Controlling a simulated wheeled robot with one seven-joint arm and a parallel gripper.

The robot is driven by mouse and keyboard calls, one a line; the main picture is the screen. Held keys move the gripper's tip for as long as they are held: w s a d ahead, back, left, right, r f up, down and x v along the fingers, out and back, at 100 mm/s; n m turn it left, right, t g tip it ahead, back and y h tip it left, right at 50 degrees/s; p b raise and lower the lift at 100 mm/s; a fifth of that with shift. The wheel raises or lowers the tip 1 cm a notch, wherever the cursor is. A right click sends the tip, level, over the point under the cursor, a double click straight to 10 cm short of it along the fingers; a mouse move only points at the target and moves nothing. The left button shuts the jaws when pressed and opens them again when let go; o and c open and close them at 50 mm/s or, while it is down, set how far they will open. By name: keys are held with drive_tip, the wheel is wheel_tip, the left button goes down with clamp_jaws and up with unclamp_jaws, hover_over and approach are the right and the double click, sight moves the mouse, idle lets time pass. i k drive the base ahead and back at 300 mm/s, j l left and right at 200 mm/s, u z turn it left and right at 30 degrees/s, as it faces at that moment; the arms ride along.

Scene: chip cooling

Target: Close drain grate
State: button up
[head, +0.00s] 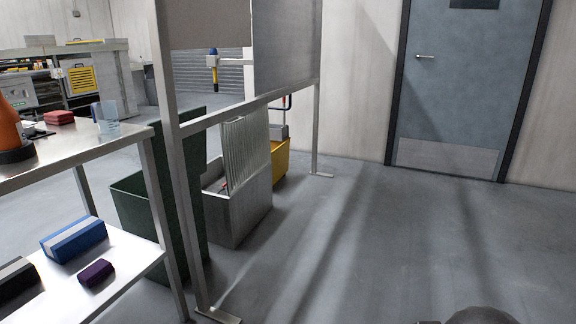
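The drain grate seems to be the ribbed light-grey panel (247,152), which stands raised and almost upright at the grey metal box (247,212). Part of the box's inside shows to the left of the panel, with a small dark and reddish thing in it. A frame post and the green bin hide the box's left side. My gripper is not clearly in view; only a dark rounded shape, perhaps part of my arm, shows at the bottom edge right of centre.
A metal partition frame (176,185) stands in front of the box. A dark green open bin (137,200) is to the left, and a yellow bucket (281,160) is behind. A shelf table (110,147) fills the left. The floor (400,240) to the right is clear up to the blue-grey door (464,90).

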sight(250, 131)
drive_tip(key=i+j+u, duration=0.35)
drive_tip(key=i+j, duration=0.5)
drive_tip(key=i, duration=0.1)
